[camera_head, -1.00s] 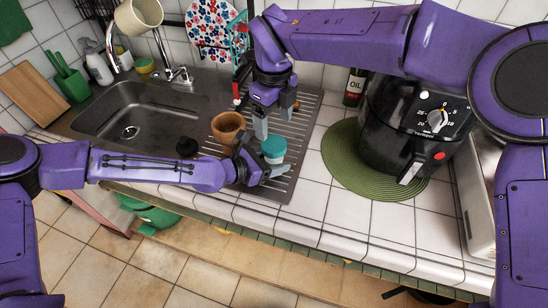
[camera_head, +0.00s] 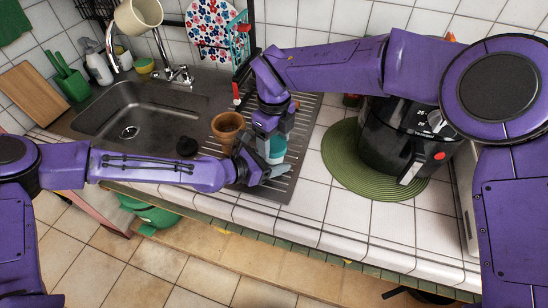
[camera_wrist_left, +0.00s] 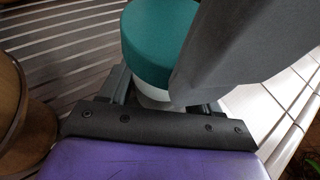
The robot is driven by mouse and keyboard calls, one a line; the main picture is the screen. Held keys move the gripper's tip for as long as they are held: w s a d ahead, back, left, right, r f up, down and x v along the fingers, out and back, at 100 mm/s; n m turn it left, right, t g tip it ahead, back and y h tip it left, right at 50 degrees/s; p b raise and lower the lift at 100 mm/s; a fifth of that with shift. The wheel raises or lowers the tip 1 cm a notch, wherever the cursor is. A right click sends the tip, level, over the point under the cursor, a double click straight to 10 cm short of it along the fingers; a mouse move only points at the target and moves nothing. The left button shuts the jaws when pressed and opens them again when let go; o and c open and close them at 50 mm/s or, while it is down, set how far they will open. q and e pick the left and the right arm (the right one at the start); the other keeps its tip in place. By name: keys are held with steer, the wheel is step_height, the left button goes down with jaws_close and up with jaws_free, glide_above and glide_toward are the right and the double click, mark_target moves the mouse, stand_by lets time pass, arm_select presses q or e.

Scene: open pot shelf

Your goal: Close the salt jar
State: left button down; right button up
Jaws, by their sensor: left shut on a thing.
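The salt jar, a small white jar with a teal lid (camera_head: 277,149), stands at the front of the ribbed metal drainboard. My left gripper (camera_head: 268,170) is shut on the jar low down. In the left wrist view the teal lid (camera_wrist_left: 160,40) sits over the white body (camera_wrist_left: 152,95), and a large dark grey piece hides their right side. My right gripper (camera_head: 272,128) is just above and left of the lid, covering part of it. Its fingertips are hard to make out, so I cannot tell how far it is open or whether it touches the lid.
A brown wooden cup (camera_head: 227,127) stands left of the jar, and a small black object (camera_head: 187,146) lies further left near the sink (camera_head: 140,110). A black air fryer (camera_head: 397,145) stands on a round green mat (camera_head: 338,160) to the right. White tiles between are clear.

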steer(key=shift+m, duration=0.9)
steer(key=o, duration=1.2)
steer(key=shift+s+a, duration=0.1)
steer(key=shift+a, duration=0.05)
steer(key=shift+o, duration=0.2)
step_height(320, 180, up, 12)
arm_select(q)
steer(key=shift+c, duration=0.7)
jaws_free()
arm_select(e)
steer(key=shift+d, duration=0.2)
